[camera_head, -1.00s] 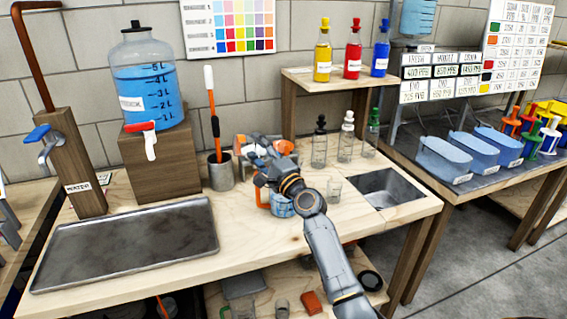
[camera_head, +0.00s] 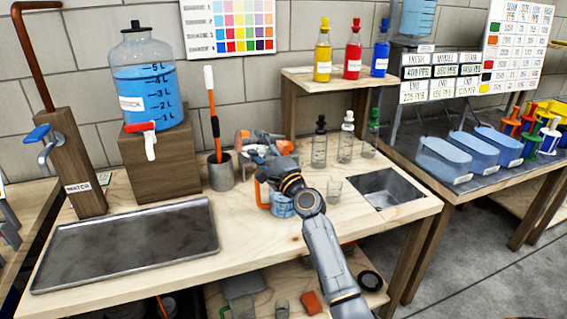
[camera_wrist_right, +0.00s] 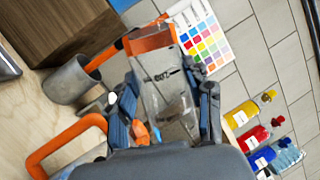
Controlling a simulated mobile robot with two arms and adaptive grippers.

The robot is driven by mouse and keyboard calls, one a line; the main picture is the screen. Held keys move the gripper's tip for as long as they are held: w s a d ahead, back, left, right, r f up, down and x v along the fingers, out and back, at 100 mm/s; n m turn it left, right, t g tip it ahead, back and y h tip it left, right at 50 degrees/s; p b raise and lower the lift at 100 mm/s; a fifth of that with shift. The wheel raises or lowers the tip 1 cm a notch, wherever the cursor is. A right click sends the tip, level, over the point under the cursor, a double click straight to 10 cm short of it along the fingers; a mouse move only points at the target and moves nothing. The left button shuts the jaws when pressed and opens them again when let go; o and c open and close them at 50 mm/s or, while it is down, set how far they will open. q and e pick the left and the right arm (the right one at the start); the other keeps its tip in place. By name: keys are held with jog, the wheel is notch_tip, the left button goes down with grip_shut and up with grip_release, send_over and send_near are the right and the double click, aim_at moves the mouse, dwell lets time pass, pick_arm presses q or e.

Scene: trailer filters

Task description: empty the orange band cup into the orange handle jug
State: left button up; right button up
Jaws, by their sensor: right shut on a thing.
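The orange band cup (camera_wrist_right: 163,85) is clear, with a wide orange band (camera_wrist_right: 150,40) and dark marking. My right gripper (camera_wrist_right: 163,112) is shut on it, fingers on either side. The cup looks tipped well over on its side. In the head view my right gripper (camera_head: 266,146) is above the jug and hides most of the cup. The orange handle jug (camera_head: 282,206) stands on the bench below, bluish, partly hidden by my right arm. Its handle (camera_head: 260,193) points left, and also shows in the wrist view (camera_wrist_right: 62,138). I cannot tell what is in the cup. My left gripper is out of view.
A metal pot (camera_head: 221,173) with an orange stick stands left of the jug. Several clear bottles (camera_head: 319,150) stand behind right, with a small glass (camera_head: 334,188) before them. A dark tray (camera_head: 125,245) lies at left.

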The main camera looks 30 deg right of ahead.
jog(key=shift+r, duration=0.1)
jog(key=shift+s+d, duration=0.2)
jog(key=shift+d, duration=0.05)
jog(key=shift+m, duration=0.3)
jog(key=shift+w+a+r, duration=0.1)
jog(key=shift+w, duration=0.05)
jog(key=shift+d+r+m, duration=0.1)
jog(key=shift+d+m, duration=0.1)
jog(key=shift+m, duration=0.1)
jog(key=shift+h, duration=0.4)
jog(key=shift+r, duration=0.1)
jog(key=shift+m, duration=0.3)
